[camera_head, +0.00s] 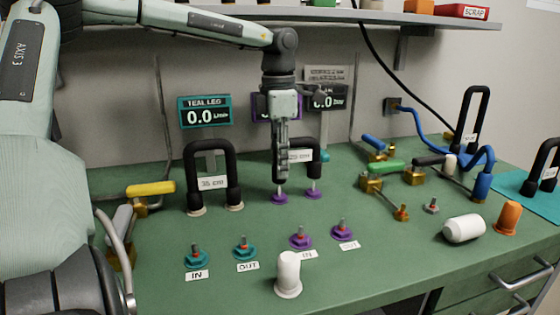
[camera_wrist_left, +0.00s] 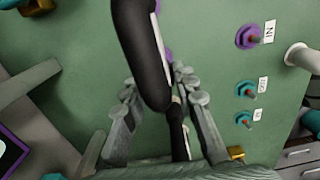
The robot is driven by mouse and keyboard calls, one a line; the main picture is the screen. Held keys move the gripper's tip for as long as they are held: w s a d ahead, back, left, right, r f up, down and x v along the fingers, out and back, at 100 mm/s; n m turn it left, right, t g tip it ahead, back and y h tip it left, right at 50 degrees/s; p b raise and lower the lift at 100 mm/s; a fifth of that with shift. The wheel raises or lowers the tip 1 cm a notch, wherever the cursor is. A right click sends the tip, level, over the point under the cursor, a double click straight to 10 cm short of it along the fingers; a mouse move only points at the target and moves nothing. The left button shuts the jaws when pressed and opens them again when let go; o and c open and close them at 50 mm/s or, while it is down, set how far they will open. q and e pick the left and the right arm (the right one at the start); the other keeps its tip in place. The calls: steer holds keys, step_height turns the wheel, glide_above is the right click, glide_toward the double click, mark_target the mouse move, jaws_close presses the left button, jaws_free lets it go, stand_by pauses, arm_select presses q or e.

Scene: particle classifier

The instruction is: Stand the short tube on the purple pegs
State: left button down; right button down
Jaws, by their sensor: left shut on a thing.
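The short tube (camera_head: 313,150) is a black upside-down U with a white label, partly hidden behind my left gripper (camera_head: 280,172). My left gripper points down and is shut on the tube's left side. The tube's ends are over the two rear purple pegs (camera_head: 279,198) (camera_head: 314,193), with silver stems showing below them; I cannot tell how far they are engaged. Two front purple pegs (camera_head: 301,239) (camera_head: 342,230) with labels stand bare. In the left wrist view the dark tube (camera_wrist_left: 145,50) runs between the fingers, near a purple peg (camera_wrist_left: 249,37). My right gripper is not in view.
A taller black tube (camera_head: 190,175) labelled 35 cm stands to the left. Teal pegs (camera_head: 196,257) (camera_head: 243,248) and a white cup (camera_head: 288,275) stand in front. Valves, a white cylinder (camera_head: 464,228) and an orange cup (camera_head: 508,217) are at right. A shelf (camera_head: 200,17) hangs above.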

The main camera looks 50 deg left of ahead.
arm_select(q)
steer(key=shift+f+b, duration=1.2)
steer(key=shift+f, duration=0.65)
steer(key=c, duration=1.1)
jaws_free()
steer(key=shift+r, duration=0.1)
steer(key=shift+c, duration=0.2)
step_height(320, 180, up, 12)
steer(key=shift+s, duration=0.1)
